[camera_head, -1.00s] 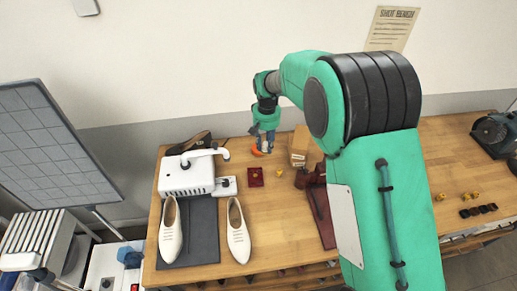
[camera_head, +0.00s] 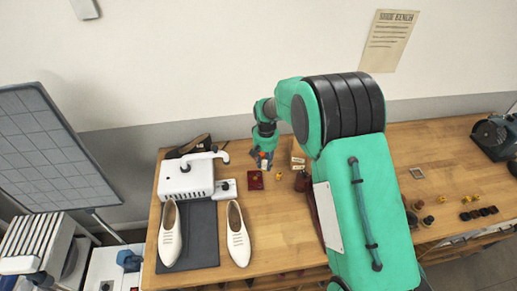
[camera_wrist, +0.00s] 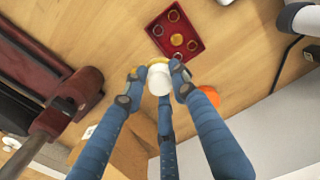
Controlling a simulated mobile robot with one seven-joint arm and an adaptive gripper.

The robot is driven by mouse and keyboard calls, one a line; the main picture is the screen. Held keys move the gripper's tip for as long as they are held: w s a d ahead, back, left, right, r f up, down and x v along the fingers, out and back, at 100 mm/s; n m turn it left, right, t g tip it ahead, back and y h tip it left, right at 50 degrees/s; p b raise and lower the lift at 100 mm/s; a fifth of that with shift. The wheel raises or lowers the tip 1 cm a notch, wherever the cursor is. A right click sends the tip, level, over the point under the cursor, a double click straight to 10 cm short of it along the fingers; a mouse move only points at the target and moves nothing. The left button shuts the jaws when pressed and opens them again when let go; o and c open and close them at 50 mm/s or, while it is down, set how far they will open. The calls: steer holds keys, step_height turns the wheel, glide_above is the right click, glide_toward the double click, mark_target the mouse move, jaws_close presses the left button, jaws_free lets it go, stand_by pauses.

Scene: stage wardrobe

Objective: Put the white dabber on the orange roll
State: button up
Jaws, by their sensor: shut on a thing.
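The white dabber (camera_wrist: 160,83) is between the blue fingers of my gripper (camera_wrist: 160,88) in the wrist view. My gripper is shut on it, and the fingers hide part of its sides. The orange roll (camera_wrist: 211,94) lies to the right of the held dabber in the wrist view, partly hidden behind a finger. In the head view my gripper (camera_head: 264,161) is over the back of the wooden table, just behind the red tray.
A dark red tray (camera_wrist: 175,34) with several small round pieces lies close by. A white machine (camera_head: 188,178), white shoes (camera_head: 238,236) and a cardboard box (camera_head: 298,157) stand around. Bare table lies in front of the tray.

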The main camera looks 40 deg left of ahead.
steer(key=shift+w+a+f+p, duration=0.1)
steer(key=shift+w+a+f, duration=0.15)
steer(key=shift+w+a, duration=1.6)
steer(key=shift+w+a+f+p, duration=0.1)
steer(key=shift+w+a+f, duration=0.2)
steer(key=shift+w+a, duration=1.5)
steer(key=shift+w+a+f+p, duration=0.1)
steer(key=shift+w+a+f, duration=0.15)
steer(key=shift+w+a, duration=1.6)
steer(key=shift+s+a, duration=0.15)
steer(key=shift+f, duration=0.1)
steer(key=shift+f, duration=1.65)
steer(key=shift+f, duration=0.1)
steer(key=o, duration=0.9)
steer(key=shift+o, duration=0.2)
steer(key=shift+r, duration=0.2)
step_height(320, 180, up, 12)
